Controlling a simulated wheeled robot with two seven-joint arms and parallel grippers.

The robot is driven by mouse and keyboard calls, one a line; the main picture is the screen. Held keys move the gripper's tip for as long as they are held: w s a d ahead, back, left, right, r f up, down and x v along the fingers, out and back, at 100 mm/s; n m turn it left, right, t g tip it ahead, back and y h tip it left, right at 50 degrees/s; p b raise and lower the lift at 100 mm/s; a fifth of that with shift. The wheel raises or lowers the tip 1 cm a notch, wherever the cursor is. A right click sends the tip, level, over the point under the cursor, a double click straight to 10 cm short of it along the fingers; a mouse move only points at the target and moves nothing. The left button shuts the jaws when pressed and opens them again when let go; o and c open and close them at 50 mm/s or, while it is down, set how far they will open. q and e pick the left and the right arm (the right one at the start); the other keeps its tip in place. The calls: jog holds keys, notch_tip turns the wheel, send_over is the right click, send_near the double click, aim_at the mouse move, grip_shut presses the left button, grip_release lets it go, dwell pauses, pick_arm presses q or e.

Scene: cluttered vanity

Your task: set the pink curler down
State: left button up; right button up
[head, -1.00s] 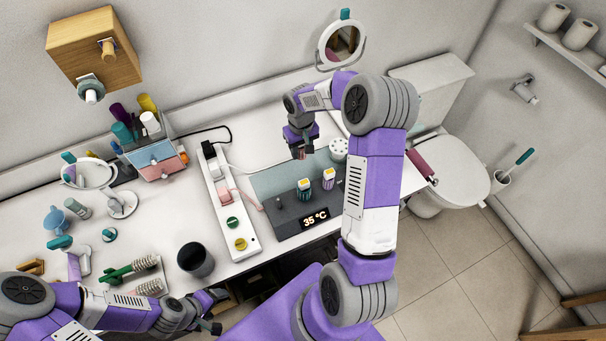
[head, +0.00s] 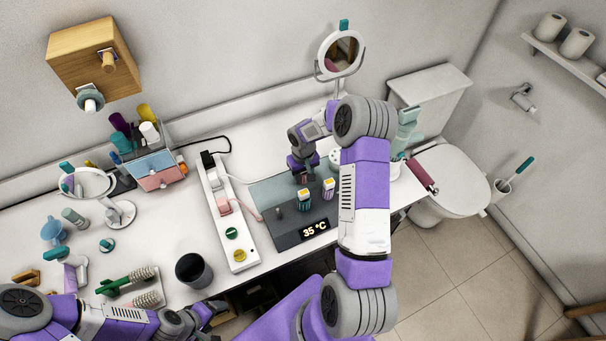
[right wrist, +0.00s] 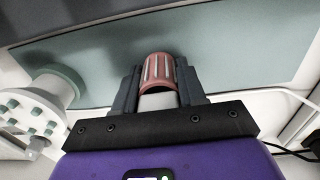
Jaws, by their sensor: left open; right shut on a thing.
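My right gripper (right wrist: 158,88) is shut on the pink curler (right wrist: 157,68), a ribbed cylinder seen end-up between the fingers in the right wrist view. In the head view the right gripper (head: 304,174) is over the teal mat (head: 268,193) behind the heater panel; the curler is mostly hidden there. I cannot tell whether the curler touches the mat. My left gripper (head: 214,309) is open and empty at the table's front edge.
A white power strip (head: 226,215) lies left of the mat, and a dark cup (head: 194,270) stands left of that. A white round holder with teal pegs (right wrist: 38,108) is close to the right gripper. A round mirror (head: 341,52) stands behind.

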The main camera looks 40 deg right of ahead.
jog(key=o, duration=1.1)
jog(key=shift+f, duration=0.1)
jog(key=shift+c, duration=0.2)
jog(key=shift+r, duration=0.2)
notch_tip(320, 180, up, 12)
